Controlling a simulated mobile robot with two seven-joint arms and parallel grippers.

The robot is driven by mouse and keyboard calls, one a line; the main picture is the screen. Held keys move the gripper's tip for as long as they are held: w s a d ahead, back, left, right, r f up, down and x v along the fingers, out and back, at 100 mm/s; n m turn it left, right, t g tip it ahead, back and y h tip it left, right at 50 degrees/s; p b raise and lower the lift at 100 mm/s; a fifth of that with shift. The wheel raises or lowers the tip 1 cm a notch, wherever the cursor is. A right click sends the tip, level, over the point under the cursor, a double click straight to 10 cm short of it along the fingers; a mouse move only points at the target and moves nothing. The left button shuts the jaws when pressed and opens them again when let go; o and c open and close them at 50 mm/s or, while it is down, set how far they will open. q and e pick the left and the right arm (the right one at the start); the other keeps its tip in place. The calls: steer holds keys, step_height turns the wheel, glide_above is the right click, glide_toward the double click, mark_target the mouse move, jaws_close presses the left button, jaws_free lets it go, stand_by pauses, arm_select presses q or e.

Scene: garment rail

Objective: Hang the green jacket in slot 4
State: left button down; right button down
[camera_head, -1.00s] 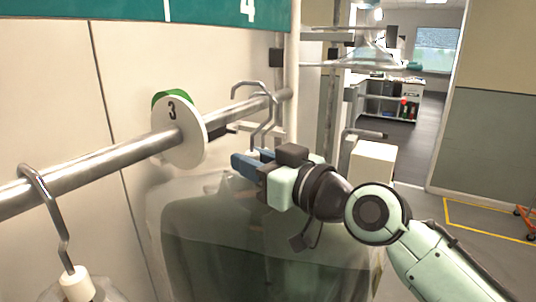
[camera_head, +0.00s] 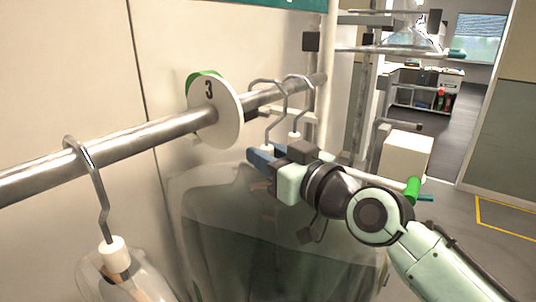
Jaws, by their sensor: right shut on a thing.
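My right gripper (camera_head: 262,160) is shut on the neck of a hanger, just below the rail (camera_head: 100,150). A dark green-grey jacket (camera_head: 240,235) in a clear cover hangs below and behind the gripper. A hook (camera_head: 268,100) rises from the gripper to the rail, beyond the white disc marked 3 (camera_head: 222,115). I cannot tell whether it rests on the rail. A second hook (camera_head: 303,85) with a white neck shows just behind it. The slot 4 label is out of view. My left gripper is not in view.
Another hanger hook (camera_head: 95,190) with a covered garment (camera_head: 125,278) hangs at the near left. An upright post (camera_head: 327,60) stands at the rail's far end. A white box (camera_head: 405,157) and a small green object (camera_head: 412,188) are to the right. The floor at far right is open.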

steer(key=shift+s+r, duration=0.15)
steer(key=shift+r, duration=0.1)
